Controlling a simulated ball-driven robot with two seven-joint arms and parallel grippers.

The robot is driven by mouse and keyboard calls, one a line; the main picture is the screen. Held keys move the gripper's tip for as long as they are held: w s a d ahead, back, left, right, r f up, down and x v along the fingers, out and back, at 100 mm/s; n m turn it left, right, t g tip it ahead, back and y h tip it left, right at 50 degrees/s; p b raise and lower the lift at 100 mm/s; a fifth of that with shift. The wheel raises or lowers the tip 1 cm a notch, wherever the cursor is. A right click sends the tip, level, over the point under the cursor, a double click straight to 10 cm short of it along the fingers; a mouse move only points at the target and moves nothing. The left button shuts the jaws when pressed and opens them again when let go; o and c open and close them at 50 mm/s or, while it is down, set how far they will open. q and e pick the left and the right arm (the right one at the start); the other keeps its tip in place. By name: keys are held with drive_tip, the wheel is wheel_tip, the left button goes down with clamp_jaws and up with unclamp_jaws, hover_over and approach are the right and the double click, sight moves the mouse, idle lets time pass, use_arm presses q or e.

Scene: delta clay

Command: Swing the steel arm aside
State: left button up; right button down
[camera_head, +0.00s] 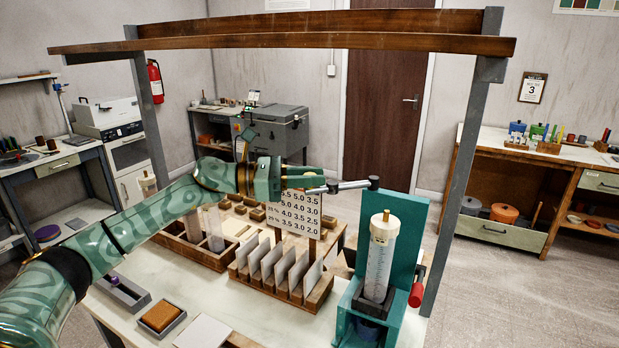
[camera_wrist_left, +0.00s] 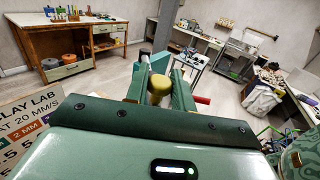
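The steel arm (camera_head: 349,186) is a thin grey bar with a dark end, running roughly level beside the top of a teal stand (camera_head: 404,232). A clear graduated cylinder with a cream cap (camera_head: 384,226) stands upright in this stand; its yellowish cap (camera_wrist_left: 159,88) shows between my fingers in the left wrist view. My left gripper (camera_head: 318,181) is at the bar's left end; whether it touches the bar is unclear. In the left wrist view the fingers of my left gripper (camera_wrist_left: 160,92) are apart, with nothing clearly clamped. My right gripper is not in view.
A wooden rack of upright pale plates (camera_head: 284,290) and a number board (camera_head: 299,215) stand below my left arm. A red handle (camera_head: 416,294) sticks out at the stand's right. A grey post (camera_head: 466,190) and wooden beam (camera_head: 290,41) frame the table.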

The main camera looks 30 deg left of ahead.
use_arm(q)
drive_tip(key=o, duration=0.3)
drive_tip(key=shift+w+a, duration=0.1)
drive_tip(key=shift+o, duration=0.2)
drive_tip(key=shift+w, duration=0.1)
drive_tip(key=shift+a, duration=0.1)
drive_tip(key=b+v, duration=0.2)
drive_tip(key=v, duration=1.4)
drive_tip(key=shift+s, duration=0.2)
